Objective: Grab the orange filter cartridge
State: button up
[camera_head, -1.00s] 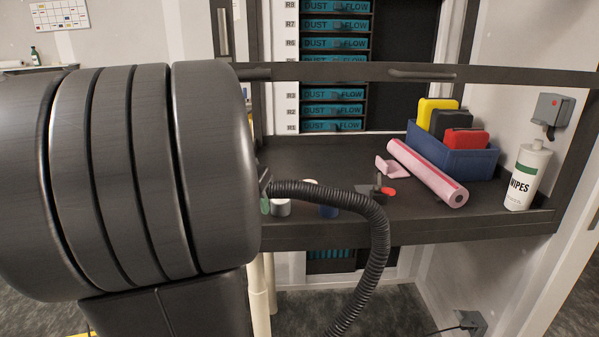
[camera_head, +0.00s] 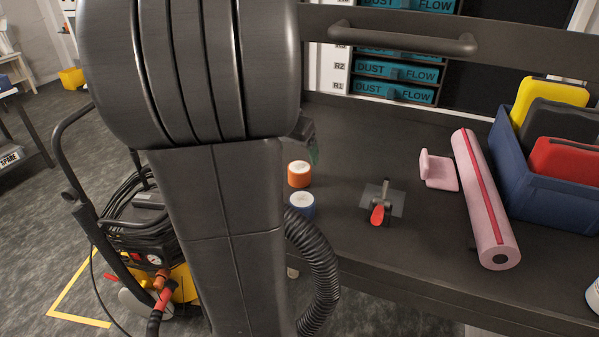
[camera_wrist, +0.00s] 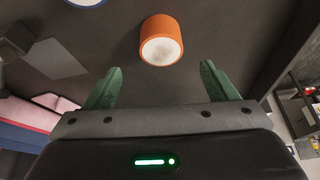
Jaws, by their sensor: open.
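The orange filter cartridge (camera_head: 299,174) is a short cylinder with a white top. It stands on the dark bench, just right of my arm in the head view. In the wrist view the orange cartridge (camera_wrist: 161,40) lies ahead of and between my fingertips, apart from them. My gripper (camera_wrist: 160,84) has two green fingers spread wide with nothing between them. In the head view my gripper (camera_head: 310,146) is mostly hidden behind my arm, above and behind the cartridge. A blue cartridge (camera_head: 301,205) with a white top stands close in front of the orange one.
A toggle clamp with a red handle (camera_head: 378,215) stands to the right. Beyond it are a pink block (camera_head: 438,170), a pink roll (camera_head: 482,195) and a blue bin (camera_head: 540,190) of coloured cases. A rail with a handle (camera_head: 400,40) crosses above the bench.

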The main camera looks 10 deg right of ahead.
aim_at(299, 168)
jog(key=x, duration=0.2)
jog(key=shift+w+f, duration=0.1)
jog(key=shift+f, duration=0.3)
jog(key=shift+p+x, duration=0.35)
jog(key=shift+x, duration=2.3)
jog(key=shift+a, duration=0.2)
jog(key=c, duration=1.1)
